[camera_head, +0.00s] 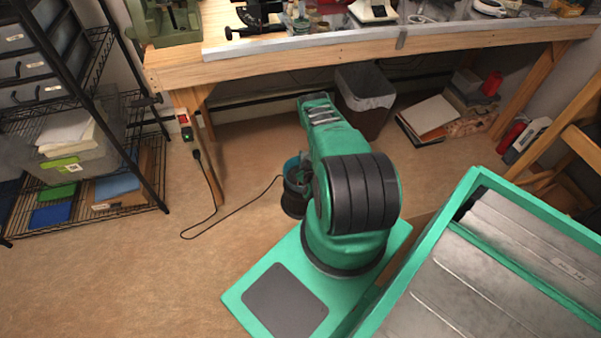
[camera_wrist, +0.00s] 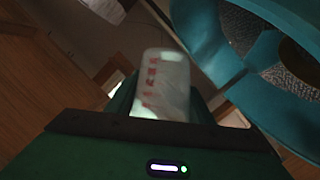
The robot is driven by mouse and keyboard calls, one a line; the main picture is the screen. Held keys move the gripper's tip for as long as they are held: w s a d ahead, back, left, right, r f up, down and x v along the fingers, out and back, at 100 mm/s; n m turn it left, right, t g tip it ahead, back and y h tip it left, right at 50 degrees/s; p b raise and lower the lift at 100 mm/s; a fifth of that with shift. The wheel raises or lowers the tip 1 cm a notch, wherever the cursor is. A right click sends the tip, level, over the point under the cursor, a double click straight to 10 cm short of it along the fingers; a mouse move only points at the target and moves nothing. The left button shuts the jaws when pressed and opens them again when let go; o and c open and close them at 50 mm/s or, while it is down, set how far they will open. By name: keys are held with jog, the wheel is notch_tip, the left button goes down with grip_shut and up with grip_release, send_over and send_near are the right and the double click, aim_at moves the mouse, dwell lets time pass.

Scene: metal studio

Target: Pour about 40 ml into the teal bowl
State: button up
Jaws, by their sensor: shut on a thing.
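My gripper (camera_wrist: 163,108) is shut on a translucent container (camera_wrist: 163,78) with red marks on its side, seen in the wrist view. The container looks tilted; its contents cannot be made out. A large teal curved body (camera_wrist: 222,62) fills the right of the wrist view, close beside the container, with a grey speckled surface showing through its gaps. In the head view a teal rounded thing (camera_head: 291,166) shows left of my arm, above a dark base. I cannot tell surely whether either is the teal bowl. My arm hides the gripper and container in the head view.
A wooden workbench (camera_head: 240,67) with tools runs along the back. A wastebasket (camera_head: 366,98) and boxes stand beneath it. A wire shelf rack (camera_head: 100,205) stands at left. A black cable (camera_head: 232,226) lies on the floor. Open floor is at left.

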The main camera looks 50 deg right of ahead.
jog(key=shift+a+r+n+t+h, duration=0.25)
jog(key=shift+r+n+t+h, duration=0.35)
jog(key=shift+n, duration=0.3)
jog(key=shift+r+n, duration=0.3)
jog(key=shift+r, duration=0.15)
jog(key=shift+w, duration=0.1)
jog(key=shift+w+d+r, duration=0.1)
jog(key=shift+d+r, duration=0.2)
jog(key=shift+d, duration=0.2)
